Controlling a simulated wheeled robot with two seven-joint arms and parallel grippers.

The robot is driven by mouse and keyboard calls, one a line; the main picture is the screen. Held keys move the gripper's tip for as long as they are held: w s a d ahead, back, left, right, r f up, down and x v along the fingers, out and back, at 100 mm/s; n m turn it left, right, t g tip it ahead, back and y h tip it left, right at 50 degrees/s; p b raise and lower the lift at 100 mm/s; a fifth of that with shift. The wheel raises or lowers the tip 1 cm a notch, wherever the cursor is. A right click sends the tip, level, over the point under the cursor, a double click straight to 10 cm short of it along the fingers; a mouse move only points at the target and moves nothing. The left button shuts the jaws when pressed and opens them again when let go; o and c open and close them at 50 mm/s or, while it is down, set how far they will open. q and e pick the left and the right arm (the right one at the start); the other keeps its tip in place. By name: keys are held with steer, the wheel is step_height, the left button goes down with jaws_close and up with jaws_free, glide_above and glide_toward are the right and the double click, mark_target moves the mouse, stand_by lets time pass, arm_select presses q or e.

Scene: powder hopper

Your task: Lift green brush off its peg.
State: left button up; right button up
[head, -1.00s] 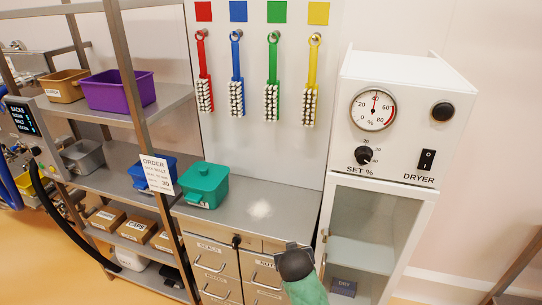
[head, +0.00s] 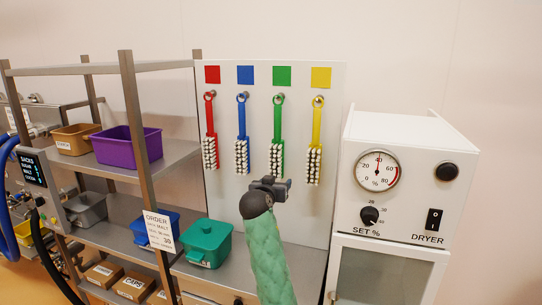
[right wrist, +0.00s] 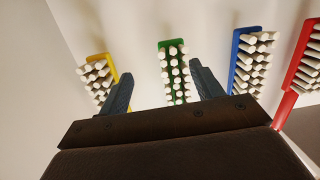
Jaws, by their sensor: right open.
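The green brush (head: 277,135) hangs by its handle loop from a peg under the green square, bristles facing out. My right gripper (head: 271,184) is just below and in front of its bristle end in the head view. In the right wrist view the green brush (right wrist: 174,72) shows beyond and between the two fingertips of the right gripper (right wrist: 160,80). The fingers are open and empty, apart from the brush as far as I can tell. My left gripper is not in view.
The red (head: 209,132), blue (head: 241,135) and yellow (head: 316,142) brushes hang on the same board, blue and yellow close on either side. A teal lidded tub (head: 207,243) stands on the counter below. The white dryer (head: 402,180) stands at the right.

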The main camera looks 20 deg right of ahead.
mark_target(274, 149)
steer(key=shift+m+t+h, duration=0.5)
steer(key=shift+h, duration=0.2)
steer(key=w+r, duration=0.1)
steer(key=r, duration=0.2)
steer(key=w+r, duration=0.1)
steer(key=r, duration=0.1)
steer(key=w+r, duration=0.1)
steer(key=r, duration=0.2)
steer(key=shift+a+r, duration=0.35)
steer(key=shift+w+d+r, duration=0.1)
steer(key=shift+w+r, duration=0.15)
steer(key=shift+w+d+p, duration=0.2)
steer(key=shift+w+p, duration=0.1)
steer(key=shift+p, duration=0.15)
steer(key=p+x, duration=0.3)
steer(key=x, duration=0.2)
steer(key=shift+w+d, duration=0.15)
steer(key=shift+w, duration=0.05)
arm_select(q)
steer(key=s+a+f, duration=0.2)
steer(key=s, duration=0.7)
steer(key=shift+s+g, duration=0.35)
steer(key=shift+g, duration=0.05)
arm_select(e)
steer(key=shift+w+d+f, duration=0.1)
steer(key=shift+w+d, duration=0.2)
steer(key=shift+w, duration=0.1)
